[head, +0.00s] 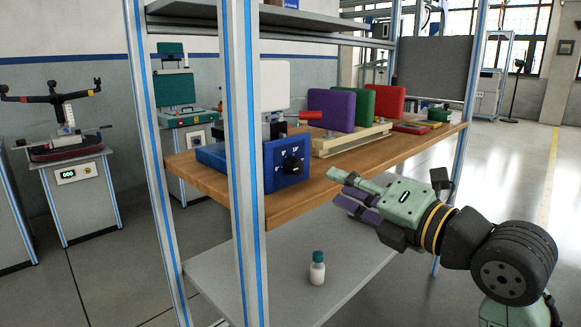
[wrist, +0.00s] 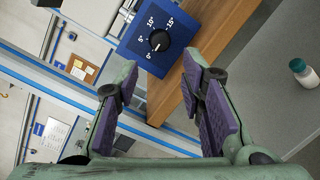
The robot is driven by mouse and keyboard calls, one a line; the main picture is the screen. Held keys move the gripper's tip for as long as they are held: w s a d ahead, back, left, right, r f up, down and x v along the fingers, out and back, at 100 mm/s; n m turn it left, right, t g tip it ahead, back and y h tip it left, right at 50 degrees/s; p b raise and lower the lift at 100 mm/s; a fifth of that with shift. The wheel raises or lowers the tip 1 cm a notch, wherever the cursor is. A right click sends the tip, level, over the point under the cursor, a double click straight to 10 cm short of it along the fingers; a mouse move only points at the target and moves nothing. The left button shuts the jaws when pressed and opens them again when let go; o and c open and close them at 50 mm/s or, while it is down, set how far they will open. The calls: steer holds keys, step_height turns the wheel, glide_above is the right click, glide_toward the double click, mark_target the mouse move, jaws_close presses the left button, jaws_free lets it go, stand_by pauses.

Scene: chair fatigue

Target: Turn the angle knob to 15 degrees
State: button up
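The angle knob (head: 292,165) is a round black dial on the front of a blue box (head: 270,178) at the shelf's near end. In the wrist view the knob (wrist: 159,40) lies ahead of the fingers, with white marks for 0, 5, 10 and 15 degrees around it. Its small pointer line seems to face the 0 mark. My gripper (head: 338,188) is right of the knob in the head view, apart from it. In the wrist view my gripper (wrist: 160,92) has its purple-padded fingers spread wide with nothing between them.
A blue-striped post (head: 243,200) stands just left of the box. The wooden shelf (head: 350,160) also bears purple, green and red panels (head: 384,105) behind the box. A white bottle (head: 317,268) stands on the lower grey shelf. The floor at right is open.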

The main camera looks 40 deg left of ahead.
mark_target(299, 167)
steer(key=p+x, duration=0.1)
steer(key=x, duration=0.9)
steer(key=shift+w+a, duration=0.1)
steer(key=shift+a, duration=0.3)
steer(key=shift+c, duration=0.2)
jaws_close()
